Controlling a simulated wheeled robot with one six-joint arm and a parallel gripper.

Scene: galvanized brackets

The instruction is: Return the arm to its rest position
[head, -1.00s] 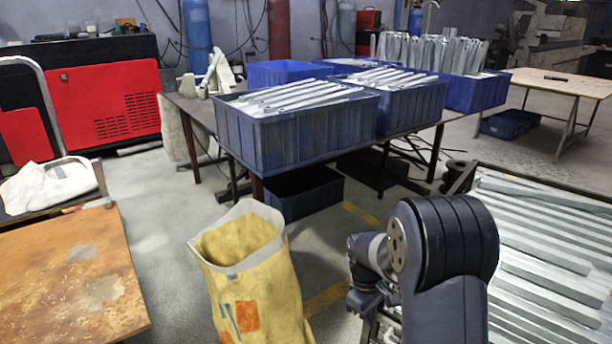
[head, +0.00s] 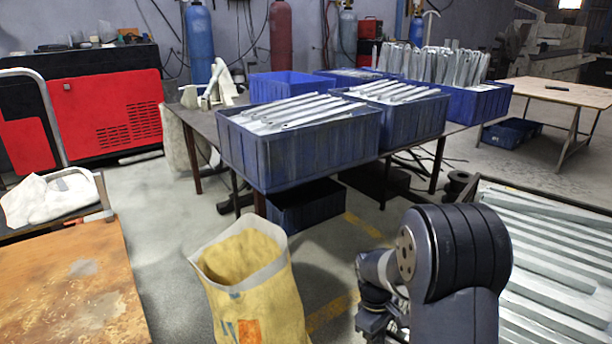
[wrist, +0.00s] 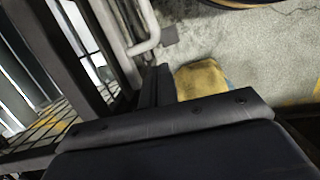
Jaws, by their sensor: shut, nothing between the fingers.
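My arm is folded at the lower right of the head view, with its large dark rounded joint nearest the camera. My gripper is mostly hidden behind and below that joint in the head view. In the wrist view the dark fingers of my gripper (wrist: 157,86) show close together, shut and empty. A wide dark part of my own arm fills the bottom of that view.
A yellow sack (head: 250,285) stands open on the floor left of my arm; it also shows in the wrist view (wrist: 201,80). Blue bins (head: 300,150) of metal brackets stand on a dark table. Galvanized bars (head: 560,255) lie at right. A wooden tabletop (head: 70,290) is at left.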

